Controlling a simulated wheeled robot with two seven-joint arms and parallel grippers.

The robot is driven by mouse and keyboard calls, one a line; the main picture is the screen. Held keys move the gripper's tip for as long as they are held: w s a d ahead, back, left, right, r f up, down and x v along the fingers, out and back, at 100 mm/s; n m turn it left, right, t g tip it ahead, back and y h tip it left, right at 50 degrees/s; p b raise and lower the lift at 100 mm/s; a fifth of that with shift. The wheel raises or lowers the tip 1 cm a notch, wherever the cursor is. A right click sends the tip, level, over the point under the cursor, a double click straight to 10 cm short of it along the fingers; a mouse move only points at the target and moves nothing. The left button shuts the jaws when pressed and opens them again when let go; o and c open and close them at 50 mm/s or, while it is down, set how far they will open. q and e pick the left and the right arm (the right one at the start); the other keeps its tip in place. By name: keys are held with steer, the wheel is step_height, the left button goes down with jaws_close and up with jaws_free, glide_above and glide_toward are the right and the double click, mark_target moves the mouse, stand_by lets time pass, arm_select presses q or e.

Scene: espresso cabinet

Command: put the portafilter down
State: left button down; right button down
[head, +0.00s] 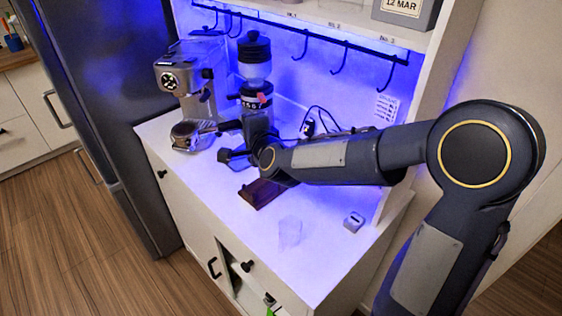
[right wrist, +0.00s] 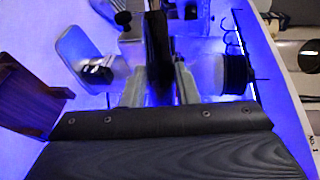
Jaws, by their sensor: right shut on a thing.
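The portafilter (head: 226,126) shows in the head view as a black handle reaching right from the drip area of the silver espresso machine (head: 180,78). My right gripper (head: 233,157) is low over the white counter, in front of the grinder (head: 256,98). In the right wrist view its two grey fingers (right wrist: 160,88) are shut on the black portafilter handle (right wrist: 157,45), which runs up the picture between them. The portafilter's head is not clear in either view, so I cannot tell whether it touches the machine or the counter. My left gripper is out of view.
A dark wooden block (head: 262,192) stands on the counter below the gripper; it also shows at the left in the wrist view (right wrist: 28,100). A clear glass (head: 290,232) and a small grey cube (head: 354,222) stand nearer the front. Hooks hang on the rail behind. The front counter has free room.

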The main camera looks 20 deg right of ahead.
steer(key=s+d+f+p, duration=0.1)
steer(key=d+f, duration=1.1)
steer(key=shift+s+d+p, duration=0.2)
steer(key=shift+s+p, duration=0.1)
steer(key=shift+s, duration=0.1)
steer(key=shift+f, duration=0.1)
